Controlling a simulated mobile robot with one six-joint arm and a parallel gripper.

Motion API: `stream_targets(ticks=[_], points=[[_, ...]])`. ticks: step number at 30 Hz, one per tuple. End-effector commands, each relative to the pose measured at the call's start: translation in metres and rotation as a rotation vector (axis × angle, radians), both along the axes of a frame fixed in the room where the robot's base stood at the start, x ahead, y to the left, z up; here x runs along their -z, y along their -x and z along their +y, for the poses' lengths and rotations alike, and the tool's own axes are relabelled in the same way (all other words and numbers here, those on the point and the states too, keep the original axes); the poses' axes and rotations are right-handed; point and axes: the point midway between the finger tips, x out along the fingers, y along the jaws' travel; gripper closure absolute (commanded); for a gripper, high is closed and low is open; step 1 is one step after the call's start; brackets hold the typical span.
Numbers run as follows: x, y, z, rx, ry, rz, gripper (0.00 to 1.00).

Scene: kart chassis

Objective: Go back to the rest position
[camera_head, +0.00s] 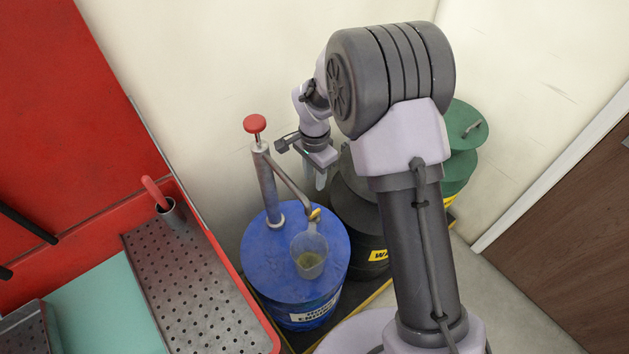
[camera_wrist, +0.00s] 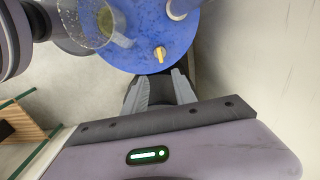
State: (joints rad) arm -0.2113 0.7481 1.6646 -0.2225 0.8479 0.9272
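My gripper (camera_head: 318,174) hangs from my arm behind and above the blue drum (camera_head: 268,258), near the dark drum. In the wrist view my gripper (camera_wrist: 160,77) has its two fingers apart with nothing held between them. The blue drum's top (camera_wrist: 150,45) shows just beyond the fingertips. A clear jug (camera_head: 309,262) with a little yellowish content is at the spout of the hand pump (camera_head: 266,185); it also shows in the wrist view (camera_wrist: 88,22). I cannot tell whether the spout touches the jug.
A dark drum (camera_head: 352,205) with a yellow label and a green drum (camera_head: 462,140) stand beside the blue one, close to the pale wall (camera_head: 200,70). At left is a red bench with a perforated tray (camera_head: 205,290). A brown door (camera_head: 575,220) is at right, with clear floor before it.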

Motion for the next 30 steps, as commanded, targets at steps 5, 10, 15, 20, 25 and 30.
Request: stream_targets(ticks=[5, 10, 15, 20, 25, 30], points=[[-0.002, 0.000, 0.000, 0.000, 0.000, 0.000, 0.67], [-0.002, 0.000, 0.000, 0.000, 0.000, 0.000, 0.67], [-0.009, 0.001, -0.001, -0.004, -0.003, -0.008, 0.67], [-0.097, 0.023, -0.018, -0.084, -0.041, -0.098, 0.67], [-0.200, 0.094, -0.044, -0.234, -0.073, -0.244, 0.67], [-0.252, 0.181, -0.061, -0.385, -0.067, -0.399, 0.67]])
